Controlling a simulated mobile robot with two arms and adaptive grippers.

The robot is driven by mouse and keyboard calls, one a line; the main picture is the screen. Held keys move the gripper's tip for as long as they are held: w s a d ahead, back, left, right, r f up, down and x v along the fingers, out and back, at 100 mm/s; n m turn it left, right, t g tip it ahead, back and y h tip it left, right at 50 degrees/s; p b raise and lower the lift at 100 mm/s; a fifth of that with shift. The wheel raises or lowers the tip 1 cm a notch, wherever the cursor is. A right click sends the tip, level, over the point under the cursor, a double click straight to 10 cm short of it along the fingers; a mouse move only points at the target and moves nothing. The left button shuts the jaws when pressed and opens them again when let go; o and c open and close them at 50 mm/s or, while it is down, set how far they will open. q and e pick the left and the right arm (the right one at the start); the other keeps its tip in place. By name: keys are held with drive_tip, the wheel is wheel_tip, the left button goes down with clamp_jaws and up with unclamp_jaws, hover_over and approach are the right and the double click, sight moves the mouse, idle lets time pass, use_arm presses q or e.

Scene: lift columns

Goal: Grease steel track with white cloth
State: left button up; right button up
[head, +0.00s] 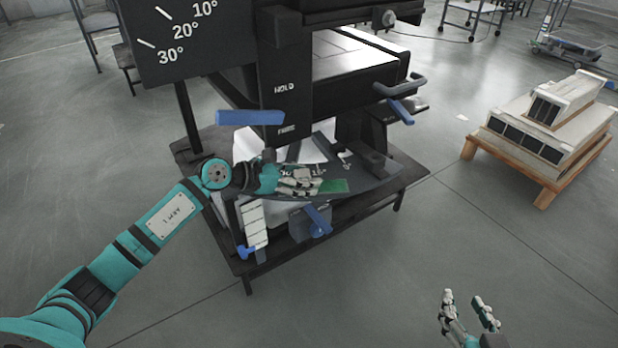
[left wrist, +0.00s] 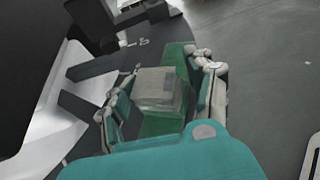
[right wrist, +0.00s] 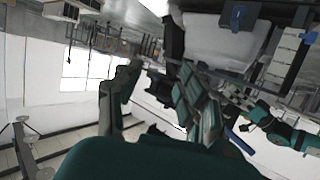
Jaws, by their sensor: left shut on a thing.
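My left gripper (head: 300,183) is shut on a green pad with a pale grey block on it. The green pad (head: 334,186) sticks out beyond the fingertips, over the dark curved plate (head: 385,183) of the black machine. In the left wrist view the grey block (left wrist: 157,86) sits between the fingers, with green (left wrist: 177,62) behind it. I cannot tell whether the pad touches the plate. I cannot make out a separate white cloth or a part that is clearly the steel track. My right gripper (head: 469,309) is open and empty, low at the right, away from the machine.
The machine stands on a dark low table (head: 345,223). Blue handles (head: 250,118) stick out from it, and a black angle-marked panel (head: 185,45) stands upper left. A wooden pallet (head: 545,190) with pale boxes is at the right. The floor between is clear.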

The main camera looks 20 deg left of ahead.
use_arm(q)
drive_tip(key=shift+s+a+f+b, duration=0.1)
drive_tip(key=shift+s+a+b, duration=0.25)
drive_tip(key=shift+a, duration=0.5)
drive_tip(key=shift+s+a+b, duration=0.35)
drive_tip(key=shift+s+a, duration=0.05)
drive_tip(key=shift+a, duration=0.4)
drive_tip(key=shift+s+a+b, duration=0.25)
drive_tip(key=shift+a, duration=0.25)
drive_tip(key=shift+s+a+b, duration=0.2)
drive_tip(key=shift+a+b, duration=0.05)
drive_tip(key=shift+a, duration=0.2)
drive_tip(key=shift+s+a+b, duration=0.25)
drive_tip(key=shift+a+b, duration=0.05)
drive_tip(key=shift+a, duration=0.3)
use_arm(e)
wheel_tip(320, 180, up, 13)
drive_tip(key=a+t+y, duration=0.2)
drive_tip(key=t+y, duration=0.1)
drive_tip(key=t, duration=0.5)
drive_tip(key=shift+w+f, duration=0.2)
